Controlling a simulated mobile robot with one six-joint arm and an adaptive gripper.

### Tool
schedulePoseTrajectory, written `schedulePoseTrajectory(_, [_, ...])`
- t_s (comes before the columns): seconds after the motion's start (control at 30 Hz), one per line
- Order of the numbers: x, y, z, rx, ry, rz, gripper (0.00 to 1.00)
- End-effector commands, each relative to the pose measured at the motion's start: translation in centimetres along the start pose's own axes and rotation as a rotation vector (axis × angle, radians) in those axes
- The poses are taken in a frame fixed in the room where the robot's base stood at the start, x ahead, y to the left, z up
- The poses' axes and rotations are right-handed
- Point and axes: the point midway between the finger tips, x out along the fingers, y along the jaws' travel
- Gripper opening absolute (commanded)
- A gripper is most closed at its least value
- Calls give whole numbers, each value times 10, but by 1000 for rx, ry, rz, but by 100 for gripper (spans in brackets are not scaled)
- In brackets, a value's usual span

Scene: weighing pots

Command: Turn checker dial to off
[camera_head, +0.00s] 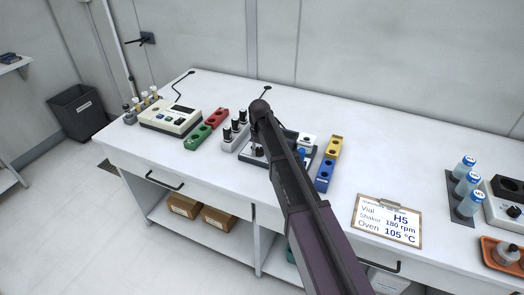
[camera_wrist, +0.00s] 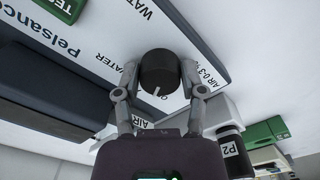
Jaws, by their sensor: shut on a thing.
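The checker dial (camera_wrist: 158,72) is a round black knob with a short white mark, which points towards the bottom of the wrist view. It sits on the white, printed face of the checker (camera_wrist: 110,40). In the head view the dark checker (camera_head: 290,137) stands mid-bench, and my arm hides the dial and the fingertips.
A green block (camera_head: 197,137), a red block (camera_head: 217,118) and dark-capped bottles (camera_head: 235,131) stand left of the checker. Yellow (camera_head: 334,146) and blue (camera_head: 324,175) blocks stand to its right. A clipboard (camera_head: 388,220) lies near the front edge. The back of the bench is mostly clear.

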Motion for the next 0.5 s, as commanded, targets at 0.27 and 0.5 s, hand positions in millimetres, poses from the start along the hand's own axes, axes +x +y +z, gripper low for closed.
schedulePoseTrajectory(0.27, [0, -3, 0, -108, -1, -5, 5])
schedulePoseTrajectory(0.5, [0, -4, 1, -273, -1, -7, 5])
